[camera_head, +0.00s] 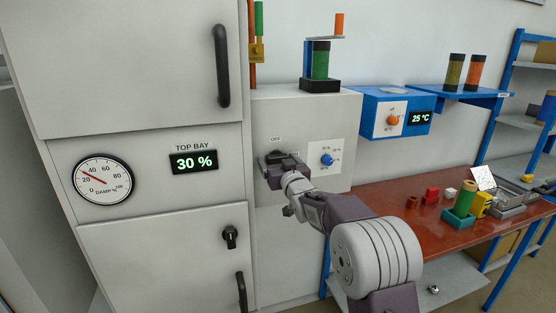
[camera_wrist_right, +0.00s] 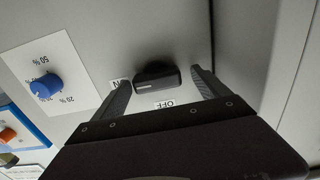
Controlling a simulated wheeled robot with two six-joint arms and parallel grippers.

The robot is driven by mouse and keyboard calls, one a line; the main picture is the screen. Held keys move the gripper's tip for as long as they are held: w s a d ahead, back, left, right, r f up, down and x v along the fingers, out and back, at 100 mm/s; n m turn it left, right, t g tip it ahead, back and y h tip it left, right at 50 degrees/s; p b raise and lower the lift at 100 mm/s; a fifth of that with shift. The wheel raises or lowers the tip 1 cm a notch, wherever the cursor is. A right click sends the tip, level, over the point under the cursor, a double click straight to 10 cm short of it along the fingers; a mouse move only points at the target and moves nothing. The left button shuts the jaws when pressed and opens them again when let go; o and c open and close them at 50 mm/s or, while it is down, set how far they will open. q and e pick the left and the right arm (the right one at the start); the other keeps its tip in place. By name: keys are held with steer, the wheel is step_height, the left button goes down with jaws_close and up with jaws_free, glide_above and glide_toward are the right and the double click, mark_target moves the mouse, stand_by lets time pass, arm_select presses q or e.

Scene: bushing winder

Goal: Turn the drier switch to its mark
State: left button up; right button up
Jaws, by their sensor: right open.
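The drier switch is a black elongated knob (camera_wrist_right: 155,77) on the grey cabinet front, with a short pale line on its face. In the wrist view an upside-down OFF label (camera_wrist_right: 164,104) sits beside it, and another label (camera_wrist_right: 117,82) at its left is partly covered by a finger. My right gripper (camera_wrist_right: 160,83) is open, with one finger on each side of the knob; I cannot tell whether either touches it. In the head view my right gripper (camera_head: 278,163) hides most of the switch, just below the OFF label (camera_head: 275,140). My left gripper is not in view.
A blue dial (camera_head: 327,160) with percent marks is right of the switch. A blue box (camera_head: 392,112) with an orange knob reads 25 °C. The left cabinet has a gauge (camera_head: 103,179) and a TOP BAY display (camera_head: 194,162) reading 30 %. A red-brown bench (camera_head: 400,235) stands at right.

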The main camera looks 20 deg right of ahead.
steer(key=shift+f, duration=0.1)
steer(key=shift+w+d, duration=0.1)
steer(key=shift+d, duration=0.05)
steer(key=shift+c, duration=1.3)
steer(key=shift+d, duration=0.1)
steer(key=c, duration=1.1)
steer(key=shift+f, duration=0.1)
